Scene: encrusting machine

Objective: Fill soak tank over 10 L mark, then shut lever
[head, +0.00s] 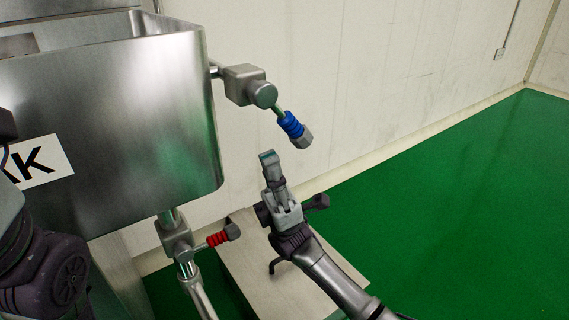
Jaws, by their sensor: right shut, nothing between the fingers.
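The steel soak tank (130,110) fills the left of the head view, with a white label ending in "K" on its front. Its inside is mostly hidden, so I cannot tell the water level or see a 10 L mark. A valve with a blue-gripped lever (291,126) sticks out from the tank's upper right side, the lever slanting down to the right. A red-gripped lever (219,238) is on the pipe valve below the tank. My right gripper (268,158) is shut and empty, just below and left of the blue lever, apart from it in the picture. My left gripper is not visible.
A pale flat surface (240,265) lies below my right gripper. A drain pipe (198,295) runs down from the lower valve. The pale wall (400,70) stands behind. The green floor (460,210) at right is clear.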

